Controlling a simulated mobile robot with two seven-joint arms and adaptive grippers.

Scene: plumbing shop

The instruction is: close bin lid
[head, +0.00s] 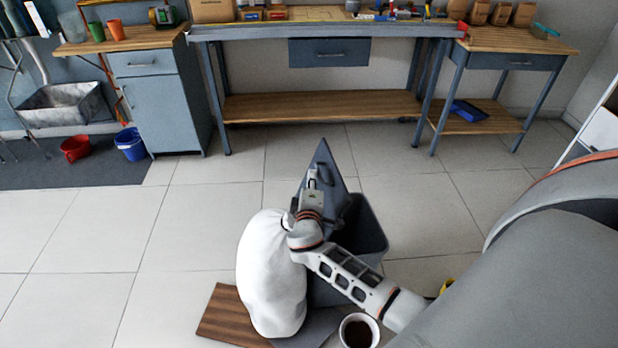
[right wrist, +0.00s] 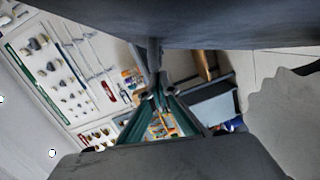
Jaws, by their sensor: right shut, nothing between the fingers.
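The dark grey bin (head: 372,235) stands on the tiled floor in the lower middle of the head view, with part of its dark inside showing. Its grey lid (head: 322,160) is raised and steeply tilted. My right gripper (head: 312,176) is shut and empty in front of the lid; I cannot tell whether it touches it. In the right wrist view my right gripper (right wrist: 157,93) shows below a large dark surface, probably the lid. My arm and a white sack hide part of the bin. My left gripper is not in view.
A white sack (head: 268,275) stands against the bin's left side, near a brown board (head: 222,318). A white cup with dark contents (head: 358,331) stands in front. A workbench (head: 320,30) and a blue cabinet (head: 165,95) line the back.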

